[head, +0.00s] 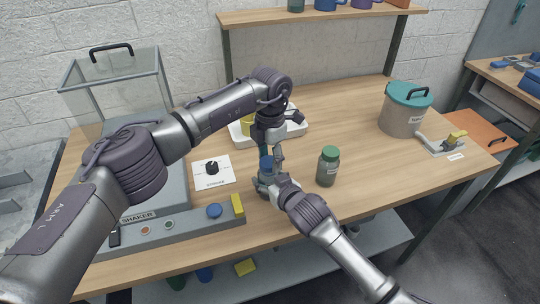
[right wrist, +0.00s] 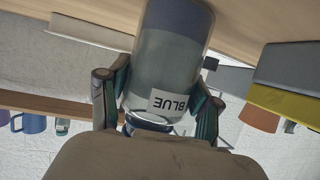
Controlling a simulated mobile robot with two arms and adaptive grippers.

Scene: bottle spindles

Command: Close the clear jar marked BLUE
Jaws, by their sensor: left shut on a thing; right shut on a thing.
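The clear jar marked BLUE (right wrist: 165,65) fills the middle of the right wrist view, upside down in that picture, with its label between the fingers. In the head view the fingers hide most of the jar. A blue lid (head: 266,163) shows at the top of the jar. My left gripper (head: 266,150) comes down from above and is shut on the lid. I cannot tell whether the lid is seated.
A green-lidded jar (head: 328,167) stands just right of my right gripper. The shaker (head: 180,232) with a blue knob (head: 214,210) and yellow block (head: 238,205) is at left. A white tray (head: 240,138) lies behind; a teal-lidded bin (head: 403,115) stands at back right.

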